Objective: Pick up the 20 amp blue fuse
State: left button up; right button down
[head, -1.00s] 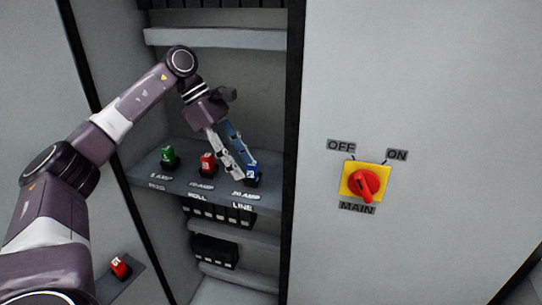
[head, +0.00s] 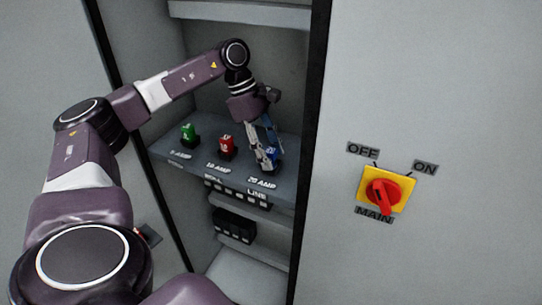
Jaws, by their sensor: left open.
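The blue 20 amp fuse (head: 273,154) stands in its holder at the right end of the cabinet shelf (head: 205,167), above the "20 AMP" label. My left gripper (head: 268,163) points down at it, with its fingers open around or just in front of the fuse. The fingers hide part of the fuse, and I cannot tell if they touch it. My right gripper is not in view.
A red fuse (head: 227,146) and a green fuse (head: 188,134) stand to the left on the same shelf. Black terminal blocks (head: 236,225) sit below. The cabinet's dark right edge (head: 311,150) is close to the gripper. A red rotary switch (head: 384,195) is on the right panel.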

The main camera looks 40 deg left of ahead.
pick_arm(q)
jog(key=shift+f, duration=0.1)
grip_shut()
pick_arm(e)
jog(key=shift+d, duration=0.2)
